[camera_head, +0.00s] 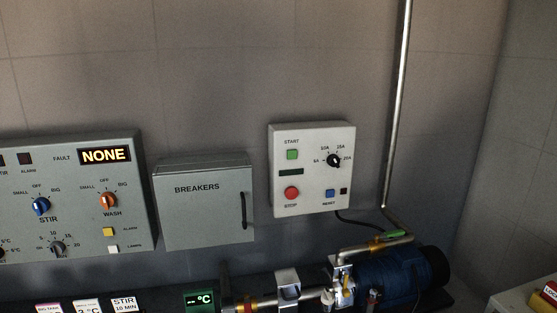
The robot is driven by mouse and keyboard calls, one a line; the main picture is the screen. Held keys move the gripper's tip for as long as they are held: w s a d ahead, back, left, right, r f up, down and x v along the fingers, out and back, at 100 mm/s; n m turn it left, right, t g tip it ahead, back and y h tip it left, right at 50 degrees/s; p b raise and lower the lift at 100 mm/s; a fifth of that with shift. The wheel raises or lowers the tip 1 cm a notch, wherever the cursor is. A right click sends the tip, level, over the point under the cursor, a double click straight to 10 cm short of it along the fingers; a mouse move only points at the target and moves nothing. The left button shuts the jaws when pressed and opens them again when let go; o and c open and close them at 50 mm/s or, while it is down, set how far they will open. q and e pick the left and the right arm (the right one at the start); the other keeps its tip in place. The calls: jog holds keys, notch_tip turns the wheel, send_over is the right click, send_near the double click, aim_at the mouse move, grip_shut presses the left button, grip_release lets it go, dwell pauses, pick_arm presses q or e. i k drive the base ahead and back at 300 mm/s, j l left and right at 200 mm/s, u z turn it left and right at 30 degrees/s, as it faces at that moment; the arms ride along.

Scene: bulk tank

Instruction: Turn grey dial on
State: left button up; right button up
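A grey dial (58,246) sits low on the grey control panel (128,220) at the left of the head view. Numbers such as 10, 15 and 30 ring it, and its exact pointer setting is too small to read. Above it are a blue STIR dial (41,206) and an orange WASH dial (108,202), each marked SMALL, OFF and BIG. Neither of my grippers is in view.
A closed grey BREAKERS box (200,218) is beside the panel. A pale box (314,190) with START and STOP buttons and a black dial (334,160) hangs right of it. A blue motor (395,278) and pipes stand below, and a vertical pipe (397,100) runs up the wall.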

aim_at(57, 248)
jog(key=u, duration=1.35)
